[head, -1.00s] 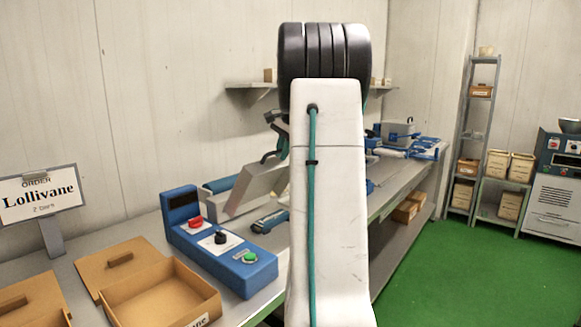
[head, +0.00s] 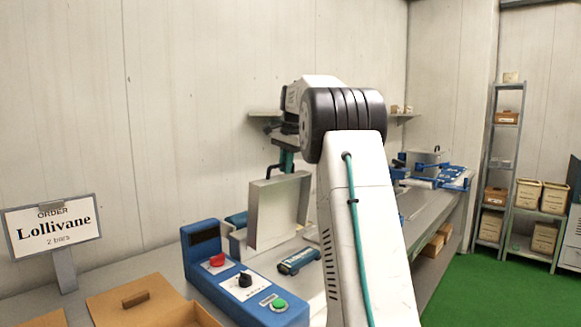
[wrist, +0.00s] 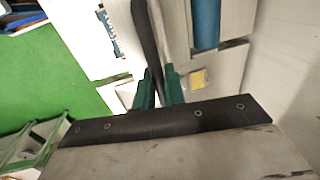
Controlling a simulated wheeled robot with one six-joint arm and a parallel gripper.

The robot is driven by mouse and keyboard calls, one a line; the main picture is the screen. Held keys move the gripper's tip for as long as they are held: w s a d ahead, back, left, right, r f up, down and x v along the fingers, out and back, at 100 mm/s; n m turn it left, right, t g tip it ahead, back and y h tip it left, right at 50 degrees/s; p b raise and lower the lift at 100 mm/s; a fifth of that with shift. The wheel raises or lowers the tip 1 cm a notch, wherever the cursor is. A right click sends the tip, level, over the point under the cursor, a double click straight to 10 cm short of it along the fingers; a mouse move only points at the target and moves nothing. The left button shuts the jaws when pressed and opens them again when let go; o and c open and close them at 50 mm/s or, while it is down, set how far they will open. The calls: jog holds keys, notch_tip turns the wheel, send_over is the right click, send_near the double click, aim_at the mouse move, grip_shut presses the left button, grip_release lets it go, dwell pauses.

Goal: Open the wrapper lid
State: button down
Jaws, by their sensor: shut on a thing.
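The wrapper lid (head: 280,212) is a grey metal panel standing nearly upright on the bench behind the control box. It has a black handle (head: 271,169) at its top left. My gripper (wrist: 158,92) is at the lid's top; its teal fingers are shut on the handle, and their tips are partly hidden. In the wrist view, the lid's dark bolted edge strip (wrist: 170,118) crosses below the fingers.
A blue control box (head: 245,285) with red, black and green controls stands in front of the lid. A blue-and-black tool (head: 298,261) lies on the bench beside it. An open cardboard box, an order sign (head: 52,226) and a wall shelf are around. Green floor is free at right.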

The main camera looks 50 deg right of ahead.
jog(key=shift+a+f, duration=0.1)
jog(key=shift+a, duration=0.05)
jog(key=c, duration=1.6)
grip_release()
jog(key=shift+o, duration=0.2)
notch_tip(320, 180, up, 8)
jog(key=s, duration=0.1)
jog(key=shift+s+f, duration=0.15)
jog(key=shift+s, duration=0.05)
